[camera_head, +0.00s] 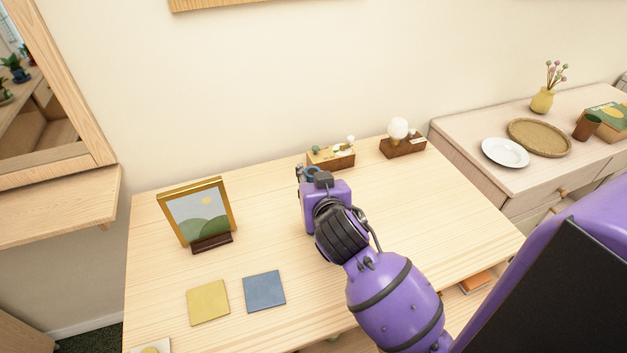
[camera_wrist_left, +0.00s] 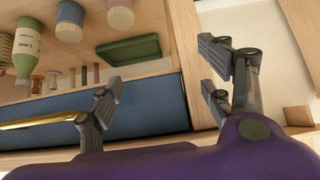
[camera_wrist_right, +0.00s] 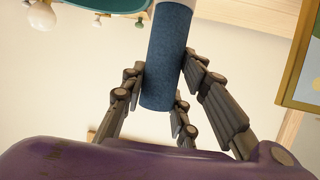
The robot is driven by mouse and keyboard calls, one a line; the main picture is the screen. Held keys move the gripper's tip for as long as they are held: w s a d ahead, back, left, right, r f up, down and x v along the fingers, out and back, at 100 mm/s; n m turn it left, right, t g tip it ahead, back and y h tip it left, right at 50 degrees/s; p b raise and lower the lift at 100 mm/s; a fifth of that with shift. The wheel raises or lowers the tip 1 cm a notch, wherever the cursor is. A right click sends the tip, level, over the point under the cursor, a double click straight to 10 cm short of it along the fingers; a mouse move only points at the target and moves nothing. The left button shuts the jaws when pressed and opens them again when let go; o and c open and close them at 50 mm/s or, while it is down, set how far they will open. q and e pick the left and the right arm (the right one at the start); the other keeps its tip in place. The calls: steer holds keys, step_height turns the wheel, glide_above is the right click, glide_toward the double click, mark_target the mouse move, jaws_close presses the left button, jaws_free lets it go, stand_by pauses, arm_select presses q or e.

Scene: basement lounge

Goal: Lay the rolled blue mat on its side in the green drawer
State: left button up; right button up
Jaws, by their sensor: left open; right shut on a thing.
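The rolled blue mat (camera_wrist_right: 168,60) is a textured blue cylinder in the right wrist view, with a white part at its upper end. My right gripper (camera_wrist_right: 163,85) is shut on it, fingers on both sides. In the head view my right gripper (camera_head: 308,178) is over the pale wooden table, mostly hidden behind my own wrist. Only a small bluish piece shows past it there. My left gripper (camera_wrist_left: 160,85) is open and empty in its wrist view. I cannot make out a green drawer for certain; a flat green tray-like thing (camera_wrist_left: 130,49) shows in the left wrist view.
The table (camera_head: 270,240) carries a framed picture (camera_head: 199,214), a yellow square (camera_head: 208,302), a blue square (camera_head: 264,291) and two small decorated blocks (camera_head: 331,158) (camera_head: 402,146). A sideboard (camera_head: 465,150) with a plate (camera_head: 505,152) and a woven tray (camera_head: 539,138) stands right. The table's middle right is clear.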

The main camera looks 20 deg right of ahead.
steer(key=shift+f, duration=0.1)
steer(key=shift+f, duration=0.15)
steer(key=o, duration=1.2)
steer(key=shift+r, duration=0.2)
